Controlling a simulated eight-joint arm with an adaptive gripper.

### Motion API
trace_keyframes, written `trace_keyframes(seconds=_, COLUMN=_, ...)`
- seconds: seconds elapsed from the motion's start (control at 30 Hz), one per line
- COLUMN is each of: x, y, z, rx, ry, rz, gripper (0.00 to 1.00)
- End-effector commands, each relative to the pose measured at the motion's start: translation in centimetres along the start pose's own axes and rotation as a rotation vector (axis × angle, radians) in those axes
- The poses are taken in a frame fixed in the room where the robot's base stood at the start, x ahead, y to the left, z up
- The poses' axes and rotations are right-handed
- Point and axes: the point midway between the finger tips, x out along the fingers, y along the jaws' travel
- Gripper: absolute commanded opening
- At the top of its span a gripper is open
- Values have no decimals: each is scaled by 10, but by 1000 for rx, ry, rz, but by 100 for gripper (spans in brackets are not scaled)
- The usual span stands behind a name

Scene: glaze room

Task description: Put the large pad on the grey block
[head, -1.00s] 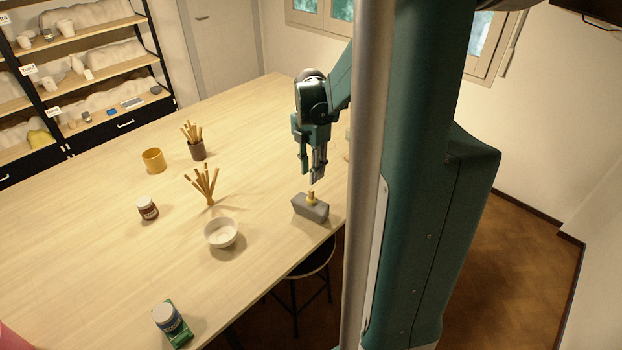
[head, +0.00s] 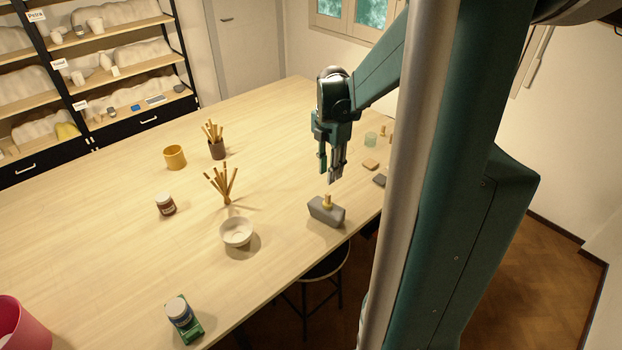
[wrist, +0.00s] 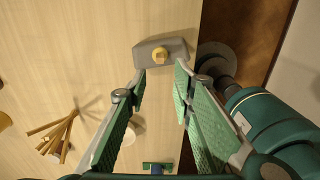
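The grey block (head: 319,211) lies on the table near its right edge; it also shows in the wrist view (wrist: 146,54). A small yellow piece with a tan peg-like top (head: 327,202) stands upright on the block. It looks like the large pad, though I cannot be sure. From above it is a yellow, many-sided shape (wrist: 160,54) near the block's middle. My gripper (head: 329,174) is above the block, apart from the yellow piece. Its fingers (wrist: 161,78) are spread, with nothing between them.
A white bowl (head: 236,232) and stick bundle (head: 222,184) stand left. A stool (head: 322,269) is below the edge.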

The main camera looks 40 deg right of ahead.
Motion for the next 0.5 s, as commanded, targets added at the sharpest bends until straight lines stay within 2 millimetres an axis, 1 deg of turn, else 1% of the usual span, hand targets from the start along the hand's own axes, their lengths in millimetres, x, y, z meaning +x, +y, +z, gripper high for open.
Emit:
trace_keyframes(seconds=0.17, x=-1, y=0, z=-2, rx=5, ry=-1, rz=2, gripper=25)
trace_keyframes(seconds=0.27, x=-4, y=1, z=-7, rx=20, ry=-5, rz=8, gripper=25)
trace_keyframes(seconds=0.37, x=-9, y=2, z=-17, rx=54, ry=-12, rz=18, gripper=25)
trace_keyframes(seconds=0.5, x=-21, y=4, z=-40, rx=130, ry=-26, rz=46, gripper=25)
